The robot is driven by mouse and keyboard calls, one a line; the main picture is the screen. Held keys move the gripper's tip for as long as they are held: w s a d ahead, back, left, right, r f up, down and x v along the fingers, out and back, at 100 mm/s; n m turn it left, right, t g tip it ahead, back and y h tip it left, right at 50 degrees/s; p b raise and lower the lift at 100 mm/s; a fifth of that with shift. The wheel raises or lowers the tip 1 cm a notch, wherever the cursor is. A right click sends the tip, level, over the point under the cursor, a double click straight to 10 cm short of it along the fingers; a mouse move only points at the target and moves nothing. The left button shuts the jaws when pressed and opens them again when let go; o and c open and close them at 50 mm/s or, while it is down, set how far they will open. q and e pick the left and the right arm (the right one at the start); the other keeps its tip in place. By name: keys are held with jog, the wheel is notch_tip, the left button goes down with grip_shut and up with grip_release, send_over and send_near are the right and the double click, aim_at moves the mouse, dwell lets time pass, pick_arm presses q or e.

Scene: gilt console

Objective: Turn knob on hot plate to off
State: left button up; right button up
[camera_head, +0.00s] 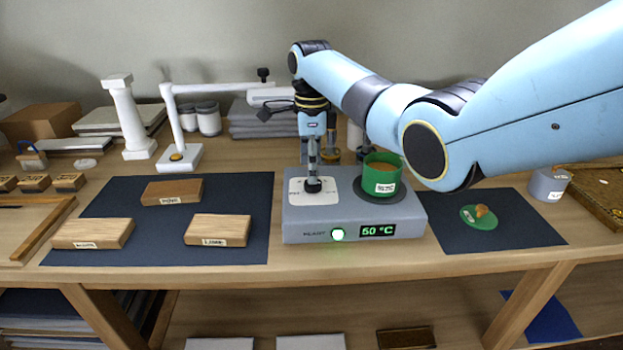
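The hot plate (262,229) is a grey box near the table's front edge. Its front shows a lit green light (338,234) and a green display (378,231) that seems to read 50 or 60 °C. A green pot (381,186) with brown contents stands on the round burner at its right. A white panel (298,196) is at its left, with a small black knob (313,187) on it. My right gripper (313,180) points straight down at the knob, its narrow fingers close together with tips at or just above it. Contact and grip are unclear. My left gripper is out of view.
A dark mat (130,209) with several wooden blocks lies left. Another mat (455,236) holds a green dish (479,217) at right. A white balance-like stand (178,158) and pillar (130,120) stand behind. My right arm covers the back right.

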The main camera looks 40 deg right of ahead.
aim_at(313, 186)
jog(key=shift+f, duration=1.85)
jog(key=c, duration=1.1)
